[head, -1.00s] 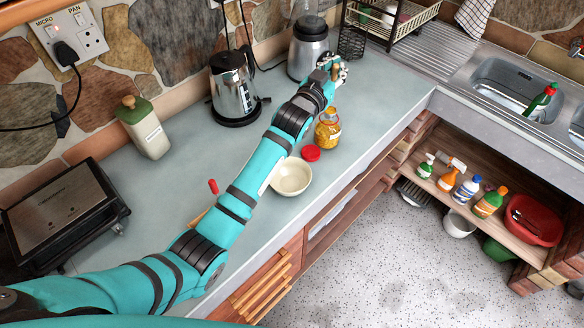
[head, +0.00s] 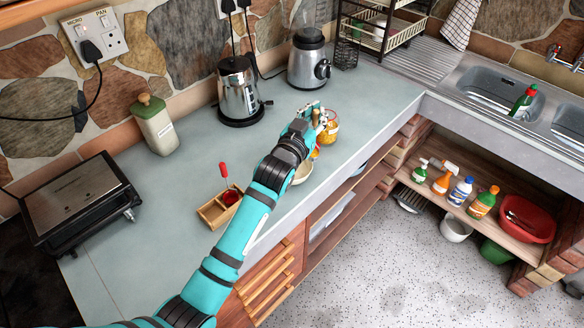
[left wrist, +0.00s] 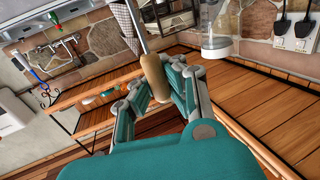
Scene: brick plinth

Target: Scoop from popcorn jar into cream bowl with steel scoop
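The popcorn jar (head: 331,127), clear with yellow kernels, stands on the grey counter, partly behind my left gripper (head: 318,117). In the left wrist view, the left gripper (left wrist: 158,88) is shut on the tan handle of the steel scoop (left wrist: 153,68), whose metal shaft runs up out of the picture. The scoop's head does not show clearly, so I cannot tell what it holds. The cream bowl (head: 303,173) is nearer than the jar, partly hidden by my left forearm. A small orange-yellow patch (head: 315,153) shows beside the wrist; I cannot tell what it is. My right gripper is out of view.
A wooden box (head: 213,213) with red items stands left of my arm. A kettle (head: 238,90), blender (head: 308,62), green-lidded canister (head: 155,125) and black grill (head: 80,205) line the back and left. The counter's front edge (head: 340,178) runs close to the bowl.

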